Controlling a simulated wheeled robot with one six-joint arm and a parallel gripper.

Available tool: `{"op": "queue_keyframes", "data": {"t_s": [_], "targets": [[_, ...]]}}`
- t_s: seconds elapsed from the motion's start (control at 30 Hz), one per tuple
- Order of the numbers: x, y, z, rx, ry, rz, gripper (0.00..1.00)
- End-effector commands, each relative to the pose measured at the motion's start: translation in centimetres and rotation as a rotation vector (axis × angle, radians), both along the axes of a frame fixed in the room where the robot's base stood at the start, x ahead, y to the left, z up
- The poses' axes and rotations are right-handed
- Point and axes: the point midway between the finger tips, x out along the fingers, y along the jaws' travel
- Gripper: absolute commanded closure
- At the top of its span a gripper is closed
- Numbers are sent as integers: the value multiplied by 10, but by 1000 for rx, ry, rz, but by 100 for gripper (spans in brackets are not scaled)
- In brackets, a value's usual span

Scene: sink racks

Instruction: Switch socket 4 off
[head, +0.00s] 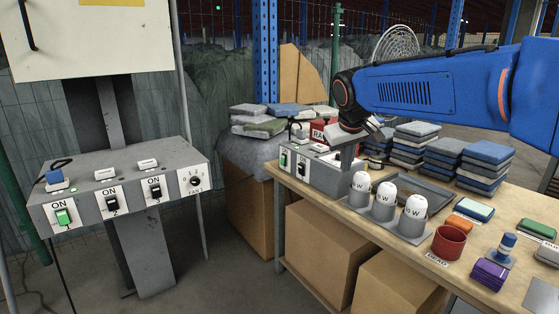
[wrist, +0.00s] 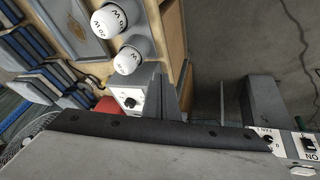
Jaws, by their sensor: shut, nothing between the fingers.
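A grey switch box (head: 325,176) stands on the back left of the bench. Its front has a green rocker switch (head: 283,159) at the left and a black one (head: 301,169) beside it. White sockets and a plug are on its top. The switch numbers are too small to read, so I cannot tell which is socket 4. My gripper (head: 347,152) is shut and empty, over the right end of this box, to the right of its switches. In the wrist view, a white panel with a dark knob (wrist: 130,102) shows; my gripper's grey body fills the bottom.
A separate panel (head: 130,215) at left carries a green rocker, two black rockers and a fan knob. White-capped cups (head: 384,196) stand close right of my gripper.

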Motion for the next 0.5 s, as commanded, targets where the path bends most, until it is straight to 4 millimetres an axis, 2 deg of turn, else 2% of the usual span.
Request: {"op": "queue_keyframes", "data": {"t_s": [0.1, 0.5], "targets": [[33, 21, 2, -18, -5, 22, 100], [129, 92, 1, -79, -31, 89, 100]]}}
